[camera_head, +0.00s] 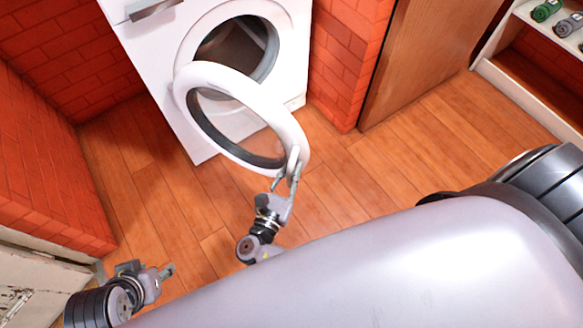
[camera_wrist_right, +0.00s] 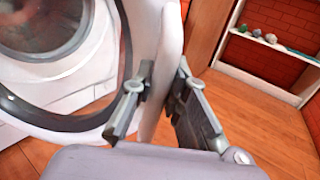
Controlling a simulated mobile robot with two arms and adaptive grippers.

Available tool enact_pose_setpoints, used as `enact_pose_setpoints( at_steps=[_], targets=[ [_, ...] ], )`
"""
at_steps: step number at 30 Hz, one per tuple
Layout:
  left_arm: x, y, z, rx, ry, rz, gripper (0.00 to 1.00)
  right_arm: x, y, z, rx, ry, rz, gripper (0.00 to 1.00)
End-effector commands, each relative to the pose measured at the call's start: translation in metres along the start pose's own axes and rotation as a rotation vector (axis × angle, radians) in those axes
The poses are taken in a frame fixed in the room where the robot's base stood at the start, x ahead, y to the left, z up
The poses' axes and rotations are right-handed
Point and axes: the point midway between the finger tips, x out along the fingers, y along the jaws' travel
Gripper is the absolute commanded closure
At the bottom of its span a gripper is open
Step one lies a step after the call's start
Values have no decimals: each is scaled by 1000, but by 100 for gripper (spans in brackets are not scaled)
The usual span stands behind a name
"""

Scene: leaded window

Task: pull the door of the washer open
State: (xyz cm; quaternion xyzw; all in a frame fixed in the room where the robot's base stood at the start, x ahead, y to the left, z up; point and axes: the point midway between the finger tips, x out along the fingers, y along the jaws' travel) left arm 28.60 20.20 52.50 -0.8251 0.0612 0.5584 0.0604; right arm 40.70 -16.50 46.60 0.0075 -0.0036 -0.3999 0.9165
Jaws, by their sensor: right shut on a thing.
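The white washer (camera_head: 157,48) stands against the brick wall, and its round drum opening (camera_head: 238,50) is exposed. The washer's door (camera_head: 206,78), a white ring with a dark inner rim, is swung well away from the front. My right gripper (camera_head: 293,165) is shut on the outer edge of the door. In the right wrist view the door (camera_wrist_right: 167,40) passes between the two fingers (camera_wrist_right: 158,95), with the washer's opening (camera_wrist_right: 45,25) to the left. My left gripper (camera_head: 168,271) is at the lower left, far from the door, its fingers small and their gap unclear.
Brick walls (camera_head: 38,160) flank the washer on the left and right. A wooden door or panel (camera_head: 420,60) stands right of it. A white shelf (camera_head: 545,105) with small items is at the far right. Wooden floor (camera_head: 350,185) is clear around the door.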

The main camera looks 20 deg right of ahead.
Motion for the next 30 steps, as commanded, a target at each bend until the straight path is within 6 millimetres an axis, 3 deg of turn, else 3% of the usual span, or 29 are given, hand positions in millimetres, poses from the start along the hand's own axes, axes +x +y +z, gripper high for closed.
enact_pose_setpoints(
  at_steps=[6, 7, 11, 22, 30],
  targets=[
    [0, 0, 0, 0, 1, 0, 60, 0, -3, -2, -6, 2, -6, 100],
    [0, 0, 0, 0, 1, 0, 60, 0, -3, -2, -6, 2, -6, 84],
    [0, 0, 0, 0, 1, 0, 60, 0, -2, -2, -5, 2, -5, 76],
    [0, 0, -1, 1, 3, 1, 60, 0, -1, 3, -2, 1, -3, 76],
    [0, 0, -1, 0, 3, 0, 60, 0, -1, 39, 3, 2, -3, 76]
  ],
)
